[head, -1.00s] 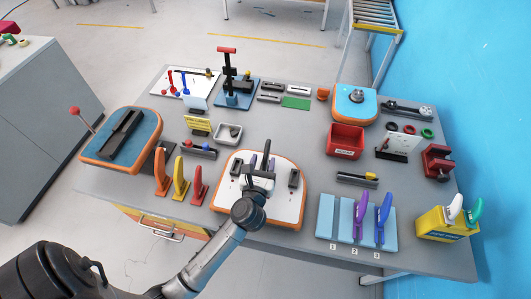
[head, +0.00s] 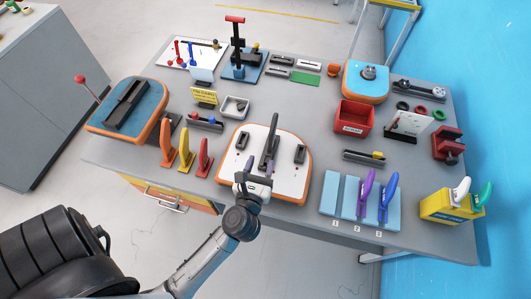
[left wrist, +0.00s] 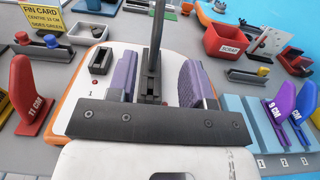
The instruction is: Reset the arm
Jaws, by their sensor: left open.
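My left gripper (head: 256,172) is open and empty at the front edge of the white board with an orange rim (head: 292,182). A black upright lever (head: 270,142) stands in the middle of that board, beyond the gripper. In the left wrist view, the two purple fingers (left wrist: 157,82) are spread apart and the lever (left wrist: 152,45) shows between them. I cannot tell how far in front of the fingertips the lever stands. The gripper's dark crossbar hides part of the board. My right gripper is not in view.
The table's front edge lies close to my arm.

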